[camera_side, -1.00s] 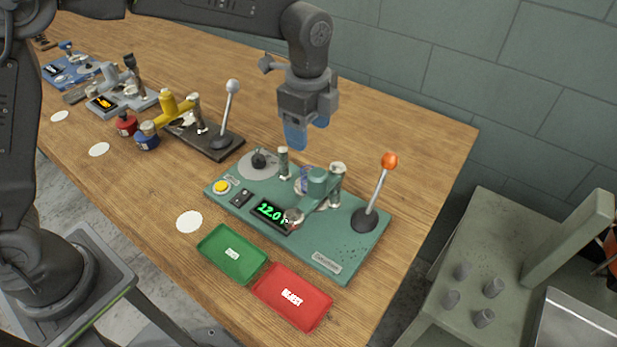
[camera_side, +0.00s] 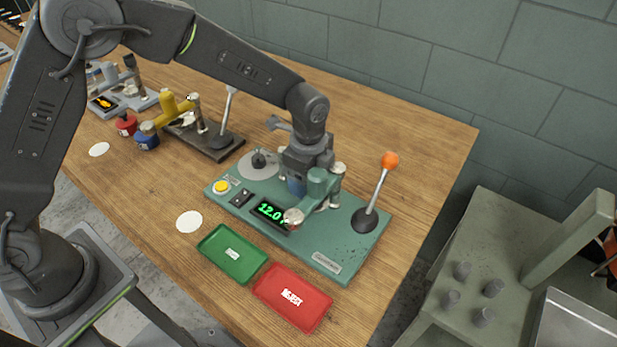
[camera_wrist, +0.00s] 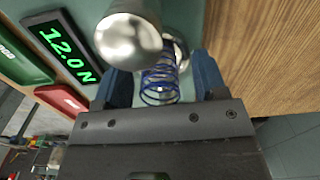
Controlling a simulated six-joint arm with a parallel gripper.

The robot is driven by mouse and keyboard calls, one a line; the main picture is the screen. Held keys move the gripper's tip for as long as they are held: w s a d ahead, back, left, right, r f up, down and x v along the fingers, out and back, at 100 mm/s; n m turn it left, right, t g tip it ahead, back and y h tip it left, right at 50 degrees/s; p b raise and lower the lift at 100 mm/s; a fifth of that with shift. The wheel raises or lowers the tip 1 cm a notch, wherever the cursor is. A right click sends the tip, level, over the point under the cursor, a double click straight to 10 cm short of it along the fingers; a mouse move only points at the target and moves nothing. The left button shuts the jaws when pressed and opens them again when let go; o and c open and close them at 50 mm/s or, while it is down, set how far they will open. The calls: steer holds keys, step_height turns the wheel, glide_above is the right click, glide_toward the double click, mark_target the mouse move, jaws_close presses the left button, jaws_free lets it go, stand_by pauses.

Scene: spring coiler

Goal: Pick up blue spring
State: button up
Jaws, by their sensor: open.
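The blue spring (camera_wrist: 160,82) is a coil standing on the green machine (camera_side: 330,255), seen in the wrist view between the two blue fingers of my gripper (camera_wrist: 163,82). The fingers are open, one on each side of the coil, and I see a gap on the right side. In the side view my gripper (camera_side: 297,185) is low over the machine, behind its round green head. The spring is hidden there by the gripper and the head. In the wrist view a shiny metal cylinder (camera_wrist: 128,38) partly covers the coil's upper left.
An orange-knobbed lever (camera_side: 389,161) stands to the right. The display (camera_side: 269,210) reads 12.0. Green (camera_side: 232,254) and red (camera_side: 292,297) trays lie in front. A yellow-armed device (camera_side: 178,108) and red and blue pots stand to the left. Bare table lies at the back right.

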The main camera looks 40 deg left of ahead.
steer(key=shift+c, duration=0.4)
steer(key=c, duration=1)
